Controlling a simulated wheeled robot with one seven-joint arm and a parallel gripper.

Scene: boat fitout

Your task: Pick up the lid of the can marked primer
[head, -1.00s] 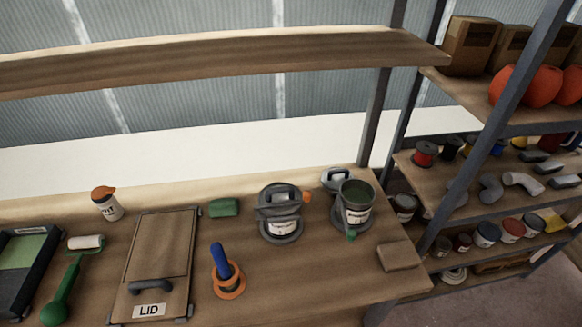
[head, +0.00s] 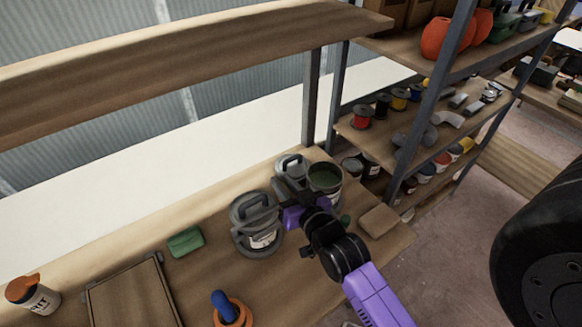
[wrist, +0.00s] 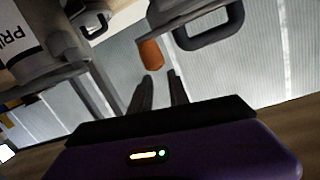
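The open can (head: 325,183), dark green inside, stands at the right end of the bench. In the wrist view a can at the left edge shows a white label (wrist: 22,28) reading "PRI", the rest cut off. A grey lid with a loop handle (head: 288,163) is just behind the open can; its handle also shows in the wrist view (wrist: 93,27).
A tan block (head: 379,221) lies right of the open can, and a green block (head: 185,241) lies left. An orange and blue tool (head: 229,309) is at the front. The upper shelf (head: 200,52) hangs above the bench; a shelf rack post (head: 430,105) is at right.

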